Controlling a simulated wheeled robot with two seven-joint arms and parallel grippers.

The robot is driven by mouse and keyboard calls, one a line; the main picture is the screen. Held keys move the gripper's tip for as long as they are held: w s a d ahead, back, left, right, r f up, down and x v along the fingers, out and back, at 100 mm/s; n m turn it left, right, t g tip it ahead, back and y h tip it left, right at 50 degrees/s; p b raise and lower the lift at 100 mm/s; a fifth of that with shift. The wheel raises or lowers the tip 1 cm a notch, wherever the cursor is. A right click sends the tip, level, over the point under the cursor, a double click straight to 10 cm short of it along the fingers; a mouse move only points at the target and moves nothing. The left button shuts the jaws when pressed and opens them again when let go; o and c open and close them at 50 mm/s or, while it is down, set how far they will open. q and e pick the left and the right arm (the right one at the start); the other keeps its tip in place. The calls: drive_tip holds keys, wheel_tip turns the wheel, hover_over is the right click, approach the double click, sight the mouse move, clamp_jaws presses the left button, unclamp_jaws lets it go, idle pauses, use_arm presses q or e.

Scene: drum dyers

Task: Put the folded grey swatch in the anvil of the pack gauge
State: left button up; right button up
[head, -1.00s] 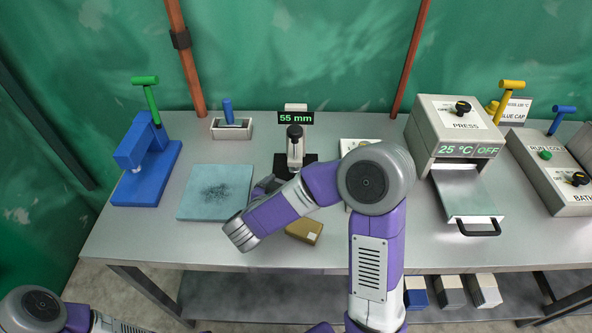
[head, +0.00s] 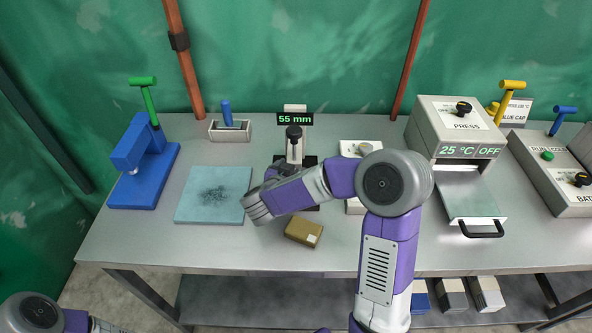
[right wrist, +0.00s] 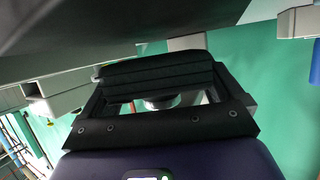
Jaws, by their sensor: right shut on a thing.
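The pack gauge (head: 294,145) stands at the back middle of the table, with a black knob, a dark base and a display reading 55 mm. My right gripper (head: 284,170) is at the front of the gauge, low over its dark base, and my wrist and forearm cover much of that area. Its black fingers (right wrist: 158,80) fill the middle of the right wrist view. They are shut on the folded grey swatch, which is mostly hidden; I cannot tell whether it touches the anvil. My left gripper is out of view.
A brown folded pack (head: 303,231) lies just in front of my right wrist. A pale blue mat (head: 214,195) is at left, beside a blue hand press (head: 145,165). A heated press (head: 455,130) stands right. The front table strip is mostly clear.

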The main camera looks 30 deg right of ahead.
drive_tip(key=shift+f, duration=0.55)
drive_tip(key=o, duration=0.7)
drive_tip(key=shift+r, duration=0.25)
drive_tip(key=p+v, duration=0.3)
drive_tip(key=v, duration=0.9)
drive_tip(key=shift+a+r, duration=0.1)
drive_tip(key=shift+r, duration=0.15)
drive_tip(key=shift+s, duration=0.1)
